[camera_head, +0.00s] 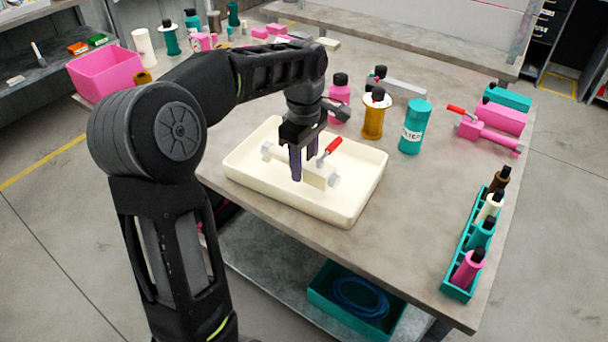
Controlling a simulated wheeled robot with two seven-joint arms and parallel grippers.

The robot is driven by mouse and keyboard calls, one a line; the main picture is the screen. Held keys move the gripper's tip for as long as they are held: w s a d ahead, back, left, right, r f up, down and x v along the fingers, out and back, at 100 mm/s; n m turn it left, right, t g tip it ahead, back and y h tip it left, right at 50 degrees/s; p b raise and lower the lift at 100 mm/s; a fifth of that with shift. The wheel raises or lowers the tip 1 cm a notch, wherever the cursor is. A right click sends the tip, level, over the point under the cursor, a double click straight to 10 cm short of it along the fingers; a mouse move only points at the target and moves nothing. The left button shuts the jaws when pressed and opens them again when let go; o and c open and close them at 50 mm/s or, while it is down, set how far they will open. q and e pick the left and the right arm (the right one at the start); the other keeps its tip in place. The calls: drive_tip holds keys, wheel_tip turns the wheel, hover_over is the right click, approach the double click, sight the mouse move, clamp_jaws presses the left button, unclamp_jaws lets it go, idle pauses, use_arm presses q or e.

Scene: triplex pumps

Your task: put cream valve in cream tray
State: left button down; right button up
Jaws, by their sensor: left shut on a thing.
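The cream valve (318,173) has a cream body, pale grey end fittings and a red lever handle. It is over the middle of the cream tray (243,183), inside the outline of its rim. I cannot tell whether the valve touches the tray floor. My left gripper (297,178) points down over the tray and is shut on the valve, left of the red handle. The fingers hide part of the valve. My right gripper is not in view.
Behind the tray stand a pink bottle (339,92), an amber bottle (374,115) and a teal bottle (414,128). A pink valve (487,134) lies at the right. A teal rack (460,262) with several small bottles stands near the right edge. A pink bin (105,75) is at the back left.

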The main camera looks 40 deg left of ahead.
sight(304, 186)
use_arm(q)
drive_tip(key=shift+f, duration=1.8)
drive_tip(key=shift+f+b, duration=0.25)
drive_tip(key=shift+b, duration=0.05)
drive_tip(key=c, duration=0.8)
unclamp_jaws()
drive_tip(key=shift+r, duration=0.2)
